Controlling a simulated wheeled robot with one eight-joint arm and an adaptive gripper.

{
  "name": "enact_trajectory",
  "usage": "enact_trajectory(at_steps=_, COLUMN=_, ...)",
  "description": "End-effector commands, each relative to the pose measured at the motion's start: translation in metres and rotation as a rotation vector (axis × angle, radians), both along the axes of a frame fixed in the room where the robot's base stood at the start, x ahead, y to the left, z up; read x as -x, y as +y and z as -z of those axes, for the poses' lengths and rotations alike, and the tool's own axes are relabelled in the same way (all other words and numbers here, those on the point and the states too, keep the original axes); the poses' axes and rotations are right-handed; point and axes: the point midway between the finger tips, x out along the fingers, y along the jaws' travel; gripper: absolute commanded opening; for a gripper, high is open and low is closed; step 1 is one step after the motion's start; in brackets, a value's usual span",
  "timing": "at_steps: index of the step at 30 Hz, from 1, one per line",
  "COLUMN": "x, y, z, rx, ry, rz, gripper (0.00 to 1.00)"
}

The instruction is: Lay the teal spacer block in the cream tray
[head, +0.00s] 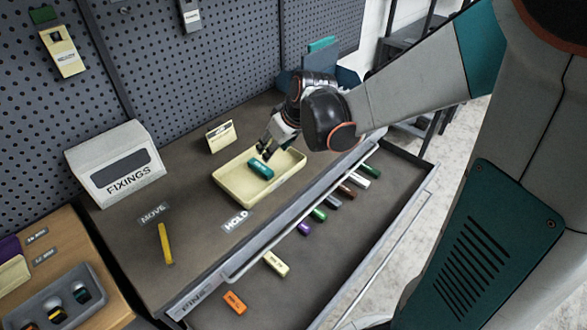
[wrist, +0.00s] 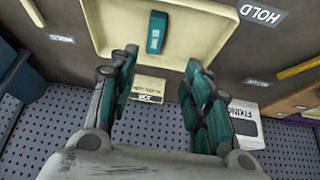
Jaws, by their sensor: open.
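The teal spacer block (head: 261,169) lies in the cream tray (head: 236,188), towards its back part. In the wrist view the block (wrist: 156,32) rests on the floor of the tray (wrist: 104,30), ahead of the fingertips. My gripper (head: 265,150) is above the back edge of the tray, just behind the block. In the wrist view the two fingers of my gripper (wrist: 160,62) are spread apart with nothing between them. The block is apart from both fingers.
A HOLD label (head: 237,220) and a yellow bar (head: 165,244) lie in front. An open drawer (head: 300,270) at the front holds several coloured blocks. A pegboard (head: 200,70) stands at the back.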

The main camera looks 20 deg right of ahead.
Motion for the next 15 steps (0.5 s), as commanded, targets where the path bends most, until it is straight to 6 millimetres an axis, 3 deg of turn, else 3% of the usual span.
enact_trajectory(at_steps=6, x=0.048, y=0.01, z=-0.039, rx=0.005, ry=-0.009, rz=0.079, gripper=0.45)
enact_trajectory(at_steps=15, x=0.113, y=0.018, z=-0.072, rx=0.004, ry=-0.036, rz=0.189, gripper=0.45)
